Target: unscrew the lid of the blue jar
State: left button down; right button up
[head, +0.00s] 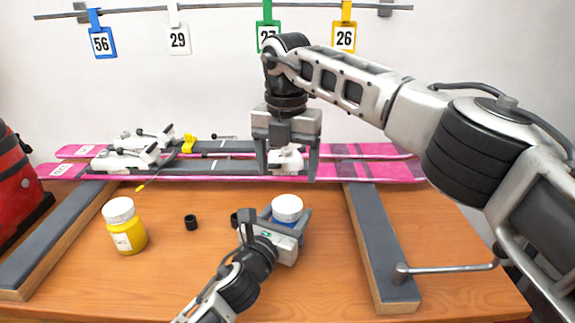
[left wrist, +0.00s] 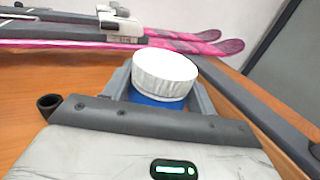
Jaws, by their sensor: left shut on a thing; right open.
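The blue jar (head: 284,222) stands upright on the bench with its white lid (head: 287,207) on top. My left gripper (head: 287,220) comes in low from the front and is shut around the jar's body. In the left wrist view the jar's blue body (left wrist: 157,101) shows between the grey fingers, below the white ribbed lid (left wrist: 165,72); the lower body is hidden by the gripper. My right gripper (head: 287,172) points down, open, above and apart from the lid. A white ski binding shows between its fingers, apparently on the ski behind.
A yellow jar (head: 130,239) with a white lid stands to the left. A small black cap (head: 191,222) lies between the jars, another dark piece beside my left gripper. Pink skis (head: 385,171) cross behind on two grey-topped rails (head: 378,240). A red bag (head: 18,185) is far left.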

aim_at(288, 203)
jog(key=m, duration=1.4)
jog(key=shift+m, duration=0.3)
jog(key=m, duration=0.4)
jog(key=shift+f, duration=4.05)
jog(key=c, duration=1)
jog(key=shift+d, duration=0.1)
